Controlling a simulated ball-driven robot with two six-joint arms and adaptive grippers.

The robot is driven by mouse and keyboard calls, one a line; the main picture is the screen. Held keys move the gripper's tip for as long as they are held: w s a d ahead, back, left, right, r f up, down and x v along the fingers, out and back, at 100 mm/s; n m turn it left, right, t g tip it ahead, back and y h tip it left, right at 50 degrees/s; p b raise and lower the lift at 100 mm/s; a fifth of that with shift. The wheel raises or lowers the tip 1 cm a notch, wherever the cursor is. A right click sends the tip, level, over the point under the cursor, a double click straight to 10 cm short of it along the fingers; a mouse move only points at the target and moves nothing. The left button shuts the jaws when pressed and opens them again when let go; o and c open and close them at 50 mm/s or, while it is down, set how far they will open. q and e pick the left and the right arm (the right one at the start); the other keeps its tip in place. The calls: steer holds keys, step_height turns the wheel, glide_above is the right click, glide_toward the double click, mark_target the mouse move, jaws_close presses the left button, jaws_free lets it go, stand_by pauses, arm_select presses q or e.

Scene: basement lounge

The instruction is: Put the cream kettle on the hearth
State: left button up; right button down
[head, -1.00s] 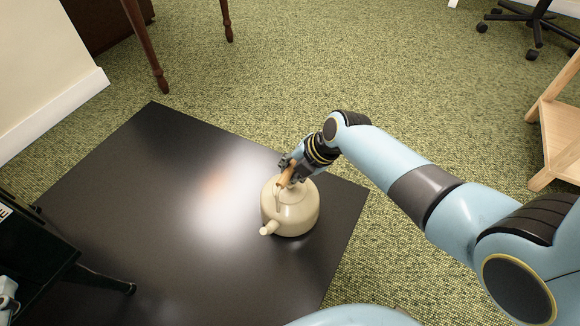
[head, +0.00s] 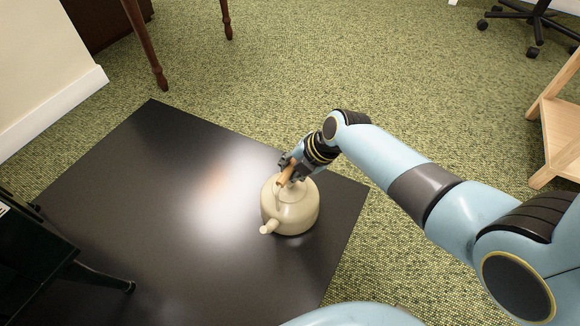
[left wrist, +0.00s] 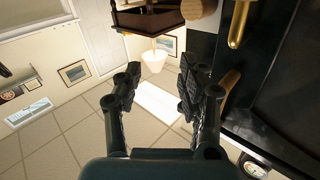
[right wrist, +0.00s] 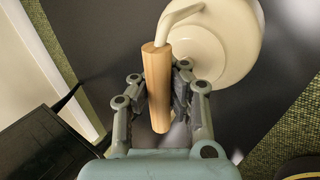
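The cream kettle (head: 291,208) is upright at the right part of the black hearth (head: 110,190), its spout toward the lower left. It looks to be resting on the slab, but I cannot see under its base. My right gripper (head: 288,172) is at its wooden handle from behind. In the right wrist view, the fingers (right wrist: 158,92) close on both sides of the wooden handle, and the kettle body (right wrist: 215,45) shows beyond. My left gripper (left wrist: 160,78) is open and empty in the left wrist view; the head view does not show it.
A dark stove (head: 30,250) with splayed legs stands on the left of the hearth. A wooden-legged table (head: 150,50) is at the back left, a wooden shelf (head: 560,130) at the right, and an office chair (head: 530,22) at the back right. Green carpet between is clear.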

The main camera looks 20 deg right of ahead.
steer(key=c, duration=1.9)
jaws_free()
steer(key=shift+c, duration=0.2)
steer(key=o, duration=0.5)
arm_select(q)
steer(key=shift+w+r, duration=0.1)
steer(key=shift+r, duration=0.1)
arm_select(e)
steer(key=shift+r, duration=0.15)
arm_select(q)
steer(key=s+a+f+n+g+y+p, duration=0.1)
steer(key=s+f+g+p, duration=0.1)
steer(key=s+f+g, duration=0.7)
arm_select(e)
steer(key=v, duration=0.3)
arm_select(q)
steer(key=r+g+p, duration=0.1)
steer(key=p, duration=0.1)
steer(key=w+a+r+g+p, duration=0.1)
steer(key=g+p, duration=0.1)
steer(key=p, duration=0.1)
steer(key=shift+w+r+y, duration=0.15)
steer(key=shift+w+y, duration=0.05)
steer(key=shift+y, duration=0.1)
arm_select(e)
steer(key=v, duration=0.9)
